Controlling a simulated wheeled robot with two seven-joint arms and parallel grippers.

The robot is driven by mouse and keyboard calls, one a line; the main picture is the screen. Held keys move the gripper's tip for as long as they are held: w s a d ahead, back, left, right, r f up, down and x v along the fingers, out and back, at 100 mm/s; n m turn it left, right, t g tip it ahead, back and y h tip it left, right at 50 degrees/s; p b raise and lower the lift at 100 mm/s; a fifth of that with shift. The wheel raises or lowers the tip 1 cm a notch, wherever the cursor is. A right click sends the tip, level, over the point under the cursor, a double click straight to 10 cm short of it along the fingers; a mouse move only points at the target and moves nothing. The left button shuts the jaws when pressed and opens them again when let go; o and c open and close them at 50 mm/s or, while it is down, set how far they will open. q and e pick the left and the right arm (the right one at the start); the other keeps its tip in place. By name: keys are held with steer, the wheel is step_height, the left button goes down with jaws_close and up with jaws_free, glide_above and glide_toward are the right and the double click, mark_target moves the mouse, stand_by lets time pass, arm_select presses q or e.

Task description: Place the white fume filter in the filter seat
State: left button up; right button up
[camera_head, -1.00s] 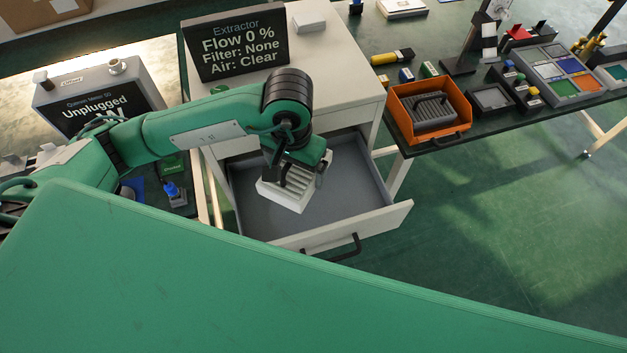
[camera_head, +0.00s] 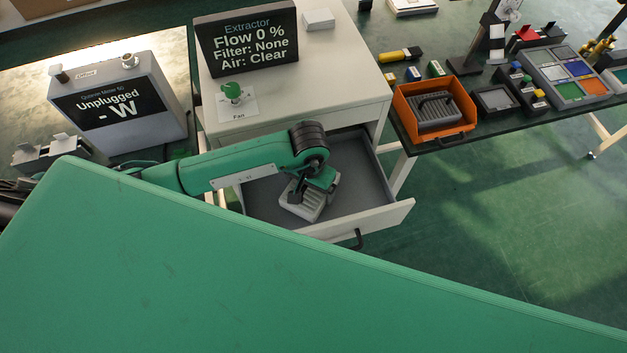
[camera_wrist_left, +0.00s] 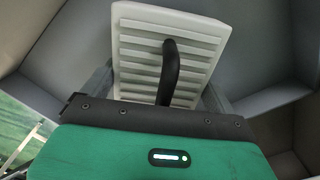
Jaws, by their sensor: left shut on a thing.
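The white fume filter (camera_head: 322,199) is a slatted block with a black handle. It is in my left gripper (camera_head: 300,190), inside the outline of the open drawer (camera_head: 265,198) under the extractor. In the left wrist view the filter (camera_wrist_left: 200,28) lies tilted in front of the gripper (camera_wrist_left: 158,95), with its black handle in the middle and grey drawer walls around it. I cannot tell whether it touches the drawer floor. No filter seat can be made out clearly. My right gripper is not in view.
The extractor display (camera_head: 247,42) reads "Filter: None". A green fan knob (camera_head: 232,92) stands on the cabinet top. An orange bin (camera_head: 462,91) holding a grey slatted block is on the dark table at right. The drawer's front panel (camera_head: 385,220) borders open floor.

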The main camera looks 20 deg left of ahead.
arm_select(q)
steer(key=shift+w+d+f+p, duration=0.15)
steer(key=shift+w+d+p, duration=0.05)
steer(key=shift+w, duration=0.2)
steer(key=shift+w+d+f+p, duration=0.15)
steer(key=shift+w, duration=0.2)
steer(key=shift+a+f, duration=0.1)
steer(key=shift+f, duration=0.2)
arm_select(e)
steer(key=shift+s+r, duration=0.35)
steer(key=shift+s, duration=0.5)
arm_select(q)
steer(key=shift+f, duration=0.1)
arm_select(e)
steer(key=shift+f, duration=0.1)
arm_select(q)
steer(key=shift+f, duration=0.1)
steer(key=o, duration=0.9)
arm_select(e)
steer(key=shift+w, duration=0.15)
arm_select(q)
steer(key=shift+r, duration=0.2)
